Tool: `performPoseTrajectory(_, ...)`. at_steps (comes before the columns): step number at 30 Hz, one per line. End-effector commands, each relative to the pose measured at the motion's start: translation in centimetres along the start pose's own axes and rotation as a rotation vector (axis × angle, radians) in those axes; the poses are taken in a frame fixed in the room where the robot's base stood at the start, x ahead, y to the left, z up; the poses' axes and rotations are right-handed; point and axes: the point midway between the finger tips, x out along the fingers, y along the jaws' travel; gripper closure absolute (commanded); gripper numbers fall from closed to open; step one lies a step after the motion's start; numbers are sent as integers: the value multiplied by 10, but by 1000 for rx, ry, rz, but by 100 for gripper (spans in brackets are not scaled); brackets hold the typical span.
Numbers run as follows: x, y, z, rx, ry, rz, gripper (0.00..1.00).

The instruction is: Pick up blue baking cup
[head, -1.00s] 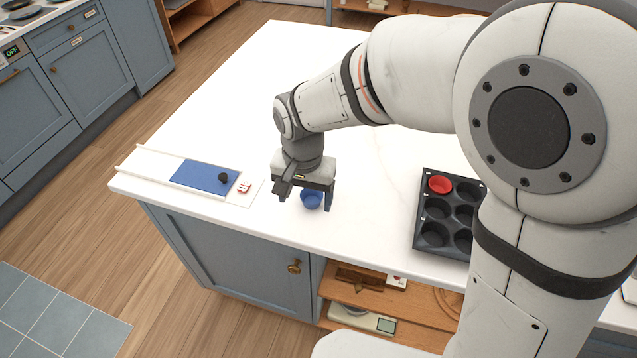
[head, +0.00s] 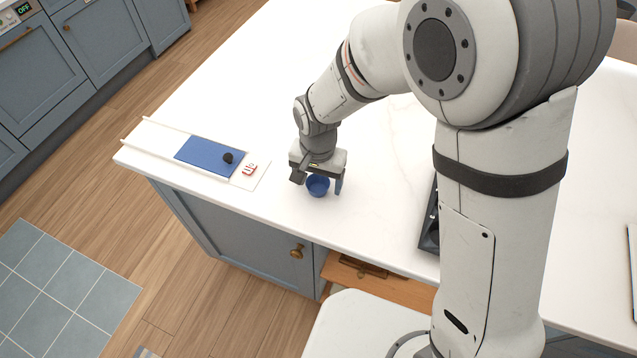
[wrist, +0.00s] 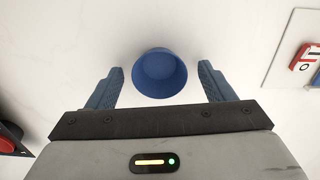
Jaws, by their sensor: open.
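The blue baking cup (head: 318,186) stands upright on the white counter near its front edge. In the wrist view the cup (wrist: 160,74) shows its open top, just ahead of and between the two blue fingers. My gripper (head: 318,187) is open above the cup in the head view; in the wrist view my gripper (wrist: 164,78) has a finger on each side of it, with gaps visible. The fingers do not appear to touch the cup. Part of the cup is hidden by my gripper in the head view.
A white board with a blue panel (head: 205,155), a black knob (head: 228,158) and a red-and-white piece (head: 250,169) lies left of the cup. The counter (head: 270,110) between is clear.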

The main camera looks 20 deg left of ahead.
Motion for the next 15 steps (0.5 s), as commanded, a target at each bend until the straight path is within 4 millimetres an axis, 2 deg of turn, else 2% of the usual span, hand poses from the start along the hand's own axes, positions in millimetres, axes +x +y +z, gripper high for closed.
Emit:
performPoseTrajectory(9, 6, 0, 0, 1, 0, 0, 25)
performPoseTrajectory(15, 6, 0, 0, 1, 0, 0, 42)
